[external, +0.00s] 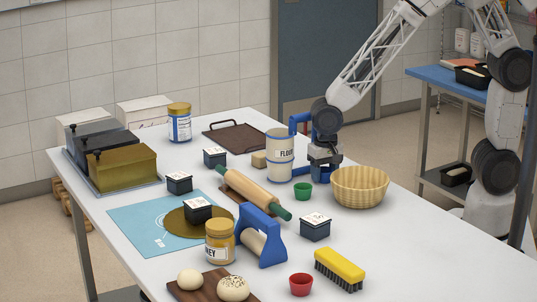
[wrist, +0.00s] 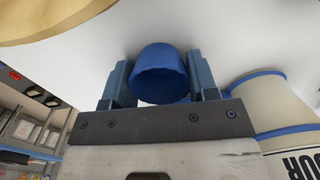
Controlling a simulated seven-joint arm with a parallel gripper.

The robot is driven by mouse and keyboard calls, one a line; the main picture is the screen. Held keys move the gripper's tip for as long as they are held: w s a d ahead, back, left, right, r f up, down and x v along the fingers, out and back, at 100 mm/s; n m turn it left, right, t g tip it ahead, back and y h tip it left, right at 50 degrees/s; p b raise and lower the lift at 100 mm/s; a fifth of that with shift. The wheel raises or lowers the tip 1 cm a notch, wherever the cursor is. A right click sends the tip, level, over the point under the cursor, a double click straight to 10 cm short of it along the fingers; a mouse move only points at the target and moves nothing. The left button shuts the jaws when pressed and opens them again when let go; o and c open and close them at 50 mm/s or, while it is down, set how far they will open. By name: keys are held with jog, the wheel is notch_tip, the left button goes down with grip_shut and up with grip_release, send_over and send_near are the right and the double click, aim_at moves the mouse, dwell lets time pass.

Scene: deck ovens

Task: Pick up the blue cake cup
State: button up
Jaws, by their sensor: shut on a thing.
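The blue cake cup (wrist: 160,75) sits between the two fingers of my gripper (wrist: 160,68) in the wrist view, with a finger at each side. My gripper (external: 323,172) is shut on it. In the external view the gripper points down at the far right part of the table, between the flour canister (external: 280,155) and the wicker basket (external: 360,187). The cup is mostly hidden there by the fingers. I cannot tell whether it touches the table.
A green cup (external: 303,191) stands just in front of the gripper. A red cup (external: 301,284) stands near the front edge, left of a yellow brush (external: 340,268). A rolling pin (external: 255,190) and small dark boxes (external: 315,228) lie nearby. The table (external: 400,245) is clear at the right.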

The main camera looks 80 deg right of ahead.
jog(key=shift+r, duration=0.15)
jog(key=shift+r, duration=0.55)
notch_tip(320, 180, up, 2)
jog(key=shift+r, duration=0.1)
jog(key=s+d, duration=0.1)
jog(key=s, duration=0.4)
jog(key=s+d+r, duration=0.1)
jog(key=s, duration=0.4)
jog(key=s+d, duration=0.1)
jog(key=s, duration=0.4)
jog(key=shift+s+d+r, duration=0.15)
jog(key=shift+s+d, duration=0.1)
jog(key=shift+d, duration=0.1)
